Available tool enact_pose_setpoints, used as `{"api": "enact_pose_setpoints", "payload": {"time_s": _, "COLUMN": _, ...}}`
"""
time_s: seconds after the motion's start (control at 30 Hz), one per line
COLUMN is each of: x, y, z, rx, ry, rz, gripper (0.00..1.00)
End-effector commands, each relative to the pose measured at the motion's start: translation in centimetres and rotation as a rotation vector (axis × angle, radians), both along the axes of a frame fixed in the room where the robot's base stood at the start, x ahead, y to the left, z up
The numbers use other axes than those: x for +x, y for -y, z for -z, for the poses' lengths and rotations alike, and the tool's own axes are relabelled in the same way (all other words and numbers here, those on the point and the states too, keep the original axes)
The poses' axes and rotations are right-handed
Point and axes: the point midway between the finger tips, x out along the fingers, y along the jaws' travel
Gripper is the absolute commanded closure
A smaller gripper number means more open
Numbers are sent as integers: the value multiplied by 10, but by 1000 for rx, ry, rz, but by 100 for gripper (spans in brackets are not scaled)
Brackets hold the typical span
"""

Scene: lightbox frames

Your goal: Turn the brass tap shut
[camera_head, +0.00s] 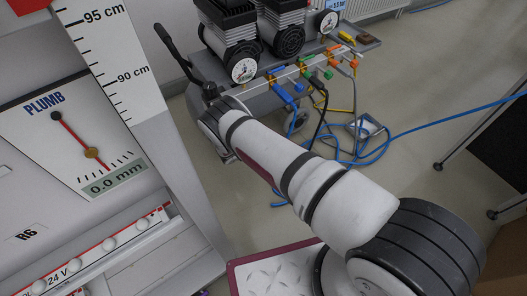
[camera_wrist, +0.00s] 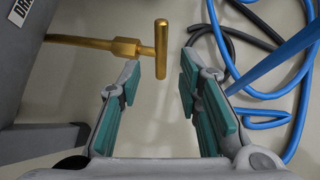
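The brass tap (camera_wrist: 161,48) shows in the wrist view as a T-shaped handle. Its crossbar runs up and down the picture, and its stem comes in from the left, beside a grey body (camera_wrist: 20,60) with partly cut-off lettering "DRA". My gripper (camera_wrist: 159,85) is open, with teal pads on both fingers. In the head view my arm reaches toward the compressor cart (camera_head: 262,103); the tap and my gripper are not clearly visible there.
Blue hoses (camera_wrist: 285,75) and a dark hose (camera_wrist: 225,45) lie to the right of my gripper in the wrist view. In the head view, coloured hose fittings (camera_head: 310,73) line the cart, and a gauge panel (camera_head: 75,145) stands at left. Blue hose (camera_head: 440,127) crosses the floor.

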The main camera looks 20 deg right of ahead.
Motion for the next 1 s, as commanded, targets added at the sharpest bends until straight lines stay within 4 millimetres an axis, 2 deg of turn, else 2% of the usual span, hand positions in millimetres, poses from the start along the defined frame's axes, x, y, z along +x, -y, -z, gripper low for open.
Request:
{"api": "enact_pose_setpoints", "payload": {"time_s": 0.03, "x": 4, "y": 7, "z": 11, "rx": 1, "ry": 1, "rz": 3, "gripper": 68}}
{"api": "enact_pose_setpoints", "payload": {"time_s": 0.1, "x": 9, "y": 14, "z": 20, "rx": 2, "ry": 1, "rz": 3, "gripper": 68}}
{"api": "enact_pose_setpoints", "payload": {"time_s": 0.3, "x": 22, "y": 28, "z": 38, "rx": 1, "ry": 0, "rz": 2, "gripper": 68}}
{"api": "enact_pose_setpoints", "payload": {"time_s": 0.77, "x": 28, "y": 34, "z": 43, "rx": 0, "ry": 0, "rz": 0, "gripper": 68}}
{"api": "enact_pose_setpoints", "payload": {"time_s": 0.93, "x": 27, "y": 34, "z": 43, "rx": 1, "ry": -1, "rz": 0, "gripper": 100}}
{"api": "enact_pose_setpoints", "payload": {"time_s": 1.0, "x": 28, "y": 34, "z": 43, "rx": 1, "ry": -1, "rz": 0, "gripper": 100}}
